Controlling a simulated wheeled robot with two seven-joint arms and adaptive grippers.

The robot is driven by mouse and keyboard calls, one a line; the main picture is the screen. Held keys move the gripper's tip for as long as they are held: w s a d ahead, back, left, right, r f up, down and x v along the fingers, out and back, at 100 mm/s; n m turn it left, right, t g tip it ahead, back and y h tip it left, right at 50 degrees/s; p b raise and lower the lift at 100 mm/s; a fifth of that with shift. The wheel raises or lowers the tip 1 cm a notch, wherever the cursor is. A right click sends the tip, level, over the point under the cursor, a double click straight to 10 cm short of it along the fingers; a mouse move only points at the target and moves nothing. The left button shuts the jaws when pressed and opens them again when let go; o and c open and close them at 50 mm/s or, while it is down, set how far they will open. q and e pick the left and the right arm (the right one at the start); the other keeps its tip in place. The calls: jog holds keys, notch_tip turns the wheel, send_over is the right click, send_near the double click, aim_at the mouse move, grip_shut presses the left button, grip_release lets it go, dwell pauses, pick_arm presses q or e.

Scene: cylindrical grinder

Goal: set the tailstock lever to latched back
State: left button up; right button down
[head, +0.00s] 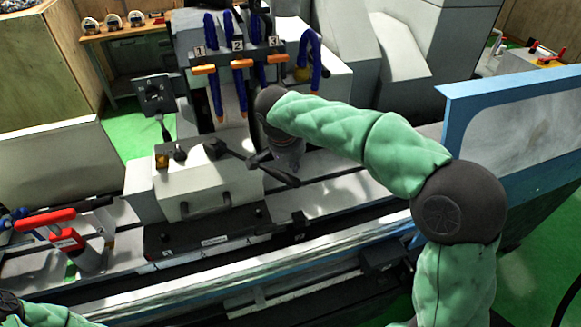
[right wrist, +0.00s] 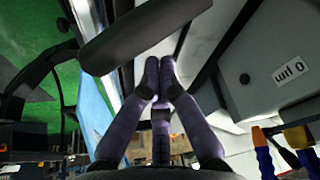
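The tailstock (head: 205,185) is a pale box with a small front handle, on the machine bed in the head view. Its black lever (head: 282,174) runs from a hub on top toward the lower right. My right gripper (head: 287,160) reaches down beside the lever's outer end, partly hidden by my wrist. In the right wrist view, its purple fingers (right wrist: 158,65) are drawn together with only a thin gap at the tips and nothing between them. A dark lever grip (right wrist: 145,35) lies across, just past the tips; contact cannot be told. My left gripper is not in view.
Numbered blue hoses with orange valves (head: 238,64) stand behind the tailstock. A black switch box (head: 155,95) is at its left. Red-handled parts (head: 65,235) lie at the far left of the bed. A blue-framed guard (head: 520,110) stands at the right.

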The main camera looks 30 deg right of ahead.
pick_arm(q)
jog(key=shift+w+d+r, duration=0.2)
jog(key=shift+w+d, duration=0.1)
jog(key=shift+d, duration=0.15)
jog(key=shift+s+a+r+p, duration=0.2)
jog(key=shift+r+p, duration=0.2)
jog(key=shift+p, duration=0.2)
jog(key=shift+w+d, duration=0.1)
pick_arm(e)
jog(key=w+d+v, duration=0.1)
jog(key=v, duration=0.8)
jog(key=shift+s+r, duration=0.25)
jog(key=shift+r, duration=0.2)
jog(key=shift+d, duration=0.1)
